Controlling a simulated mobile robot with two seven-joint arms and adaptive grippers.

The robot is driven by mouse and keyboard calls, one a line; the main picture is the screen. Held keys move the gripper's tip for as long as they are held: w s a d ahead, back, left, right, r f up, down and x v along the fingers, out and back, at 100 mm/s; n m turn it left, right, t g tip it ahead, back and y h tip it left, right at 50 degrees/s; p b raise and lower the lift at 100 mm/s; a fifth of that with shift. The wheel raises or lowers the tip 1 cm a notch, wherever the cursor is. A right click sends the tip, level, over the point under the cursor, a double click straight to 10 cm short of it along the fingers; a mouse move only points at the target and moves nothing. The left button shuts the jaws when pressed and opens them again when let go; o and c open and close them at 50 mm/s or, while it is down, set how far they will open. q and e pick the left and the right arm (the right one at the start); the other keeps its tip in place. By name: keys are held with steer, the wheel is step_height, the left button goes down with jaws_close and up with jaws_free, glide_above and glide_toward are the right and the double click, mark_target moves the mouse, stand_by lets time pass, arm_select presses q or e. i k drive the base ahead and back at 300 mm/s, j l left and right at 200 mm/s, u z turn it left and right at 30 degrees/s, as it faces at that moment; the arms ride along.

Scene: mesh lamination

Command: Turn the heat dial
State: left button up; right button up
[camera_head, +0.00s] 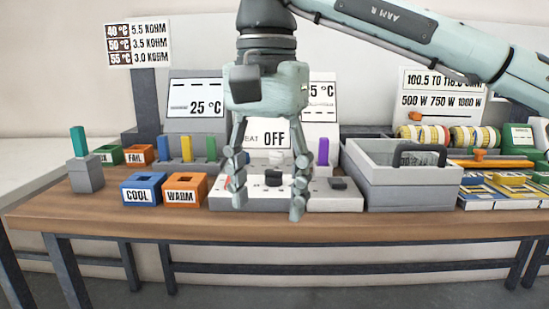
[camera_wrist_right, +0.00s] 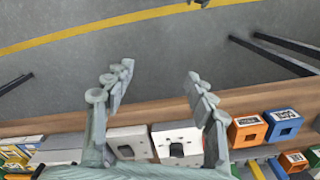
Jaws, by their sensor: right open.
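A black dial (camera_head: 273,178) sits on a white control box (camera_head: 258,200) near the table's front edge, in front of a sign reading "OFF" (camera_head: 274,138). The sign's first word is partly covered by my gripper. My right gripper (camera_head: 267,207) points down, open and empty, with its fingers on either side of the dial in the head view. In the right wrist view, the open fingers (camera_wrist_right: 158,72) frame the white box (camera_wrist_right: 176,134) and its dial (camera_wrist_right: 176,150), with no contact visible. My left gripper is not in view.
A grey box (camera_head: 335,201) with another black knob (camera_head: 338,183) stands right beside the white box. A grey bin (camera_head: 410,196) is further right. Orange "WARM" (camera_head: 185,190) and blue "COOL" (camera_head: 142,190) blocks stand to the left. A purple upright piece (camera_head: 322,152) is close behind.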

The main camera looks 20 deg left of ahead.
mark_target(273, 177)
steer(key=i+j, duration=0.2)
steer(key=i, duration=0.25)
steer(key=i+j, duration=0.15)
steer(key=i, duration=0.25)
